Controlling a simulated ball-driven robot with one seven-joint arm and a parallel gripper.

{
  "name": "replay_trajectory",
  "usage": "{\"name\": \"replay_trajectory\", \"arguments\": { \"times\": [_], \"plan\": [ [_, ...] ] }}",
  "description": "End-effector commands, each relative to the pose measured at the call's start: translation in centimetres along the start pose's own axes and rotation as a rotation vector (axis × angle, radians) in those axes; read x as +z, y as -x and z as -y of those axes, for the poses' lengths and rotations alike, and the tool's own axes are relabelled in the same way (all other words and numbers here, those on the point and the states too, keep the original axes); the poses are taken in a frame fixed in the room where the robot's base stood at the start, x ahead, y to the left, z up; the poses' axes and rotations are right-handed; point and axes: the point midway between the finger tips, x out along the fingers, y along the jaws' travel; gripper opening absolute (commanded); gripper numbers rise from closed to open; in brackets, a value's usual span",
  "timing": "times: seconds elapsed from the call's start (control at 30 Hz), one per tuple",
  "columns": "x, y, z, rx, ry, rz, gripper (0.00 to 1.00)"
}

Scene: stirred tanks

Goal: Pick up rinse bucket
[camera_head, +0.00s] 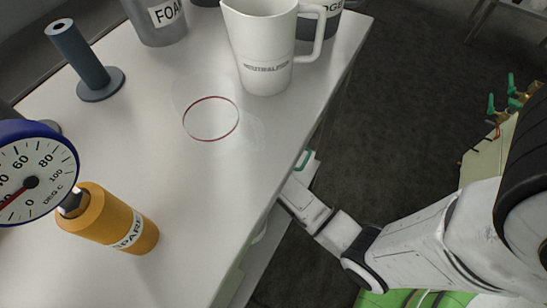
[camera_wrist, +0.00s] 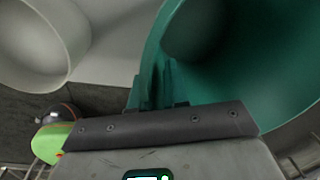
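A large green bucket, which I take to be the rinse bucket (camera_wrist: 250,60), fills the upper right of the wrist view, with its opening and inner wall showing. My gripper (camera_wrist: 163,98) is right at the bucket's near edge, at the bottom middle of that view. Its fingertips are hard to make out against the green, so I cannot tell whether they grip the edge. In the head view, my arm reaches under the right edge of the white table, and the gripper's tips are hidden there. A small green piece (camera_head: 304,160) shows beside that edge.
The white table (camera_head: 180,180) carries a white jug (camera_head: 262,60), a grey FOAM container (camera_head: 158,20), a blue-grey post (camera_head: 80,60), an orange cylinder (camera_head: 110,215) and a dial gauge (camera_head: 35,170). A pale cylinder (camera_wrist: 38,45) is left of the bucket. Dark floor is open at right.

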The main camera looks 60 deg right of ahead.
Motion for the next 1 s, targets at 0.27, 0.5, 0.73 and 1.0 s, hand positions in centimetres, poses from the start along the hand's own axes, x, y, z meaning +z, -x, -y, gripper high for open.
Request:
{"name": "replay_trajectory", "arguments": {
  "times": [0.27, 0.5, 0.73, 1.0],
  "plan": [
    [0.00, 0.01, 0.00, 0.000, 0.000, 0.000, 0.00],
    [-0.01, 0.00, -0.01, 0.000, 0.000, 0.000, 0.00],
    [0.00, 0.00, -0.01, 0.000, 0.000, 0.000, 0.00],
    [-0.01, 0.00, -0.01, 0.000, 0.000, 0.000, 0.00]
  ]
}}
